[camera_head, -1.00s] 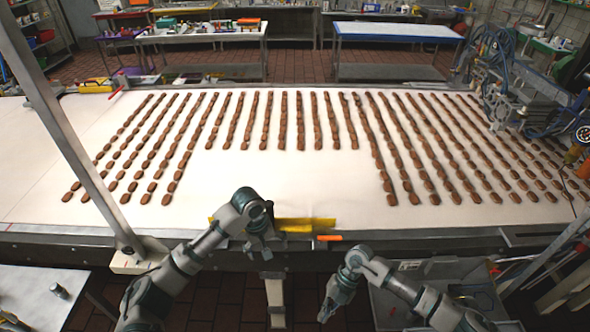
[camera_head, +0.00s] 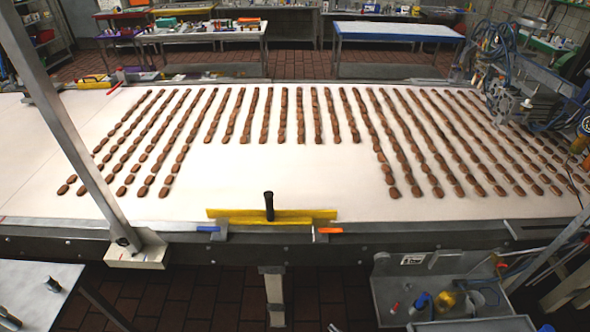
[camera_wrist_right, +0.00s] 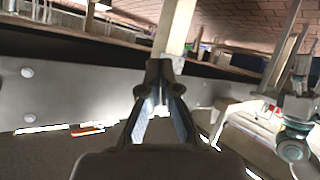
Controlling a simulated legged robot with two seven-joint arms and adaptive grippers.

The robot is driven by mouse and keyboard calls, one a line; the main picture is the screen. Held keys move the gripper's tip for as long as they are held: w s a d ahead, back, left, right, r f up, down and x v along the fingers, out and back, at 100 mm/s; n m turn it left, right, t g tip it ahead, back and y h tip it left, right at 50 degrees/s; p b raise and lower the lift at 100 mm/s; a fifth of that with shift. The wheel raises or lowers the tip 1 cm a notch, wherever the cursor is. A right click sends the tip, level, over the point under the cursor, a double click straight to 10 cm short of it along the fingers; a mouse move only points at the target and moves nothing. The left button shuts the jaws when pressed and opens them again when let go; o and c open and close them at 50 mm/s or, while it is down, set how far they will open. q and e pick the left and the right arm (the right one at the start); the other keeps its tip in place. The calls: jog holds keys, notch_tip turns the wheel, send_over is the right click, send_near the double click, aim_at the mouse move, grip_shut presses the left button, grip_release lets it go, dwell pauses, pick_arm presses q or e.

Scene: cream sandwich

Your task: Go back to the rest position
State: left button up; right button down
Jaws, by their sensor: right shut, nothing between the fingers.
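My right gripper (camera_wrist_right: 160,85) shows in the right wrist view with its fingers closed together and nothing between them. In the head view both arms have almost left the picture, and no gripper is clear there. My left gripper is not in view; a grey-green rounded joint at the right of the wrist view looks like part of my other arm. A yellow scraper (camera_head: 235,214) with an upright black handle (camera_head: 268,205) stands at the near edge of the white belt (camera_head: 290,173), apart from my gripper.
Rows of brown biscuits (camera_head: 300,115) cover the belt, with a bare patch at the near middle. A slanted grey post (camera_head: 75,130) rises at the left. A grey tray (camera_head: 385,285) with bottles is at lower right.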

jog(key=s+d+f+m+g+h+b, duration=0.1)
jog(key=s+d+f+m+g+h, duration=0.2)
jog(key=s+f, duration=0.65)
jog(key=s+d+f+m+g+h, duration=0.2)
jog(key=s+d+f, duration=0.3)
jog(key=s+f, duration=0.4)
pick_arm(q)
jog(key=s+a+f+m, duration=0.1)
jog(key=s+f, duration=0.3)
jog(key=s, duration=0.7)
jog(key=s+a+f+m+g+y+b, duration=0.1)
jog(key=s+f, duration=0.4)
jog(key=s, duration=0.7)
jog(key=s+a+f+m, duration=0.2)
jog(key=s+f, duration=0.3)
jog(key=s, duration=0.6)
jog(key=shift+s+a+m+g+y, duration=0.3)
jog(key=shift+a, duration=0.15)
pick_arm(e)
jog(key=s+f+m+g, duration=0.1)
jog(key=s+f+g, duration=0.1)
jog(key=s, duration=0.9)
jog(key=s+d+f+m+g+h, duration=0.1)
jog(key=s+f+g, duration=0.2)
jog(key=s, duration=0.9)
jog(key=shift+s+d+h, duration=0.2)
jog(key=shift+s+h, duration=0.1)
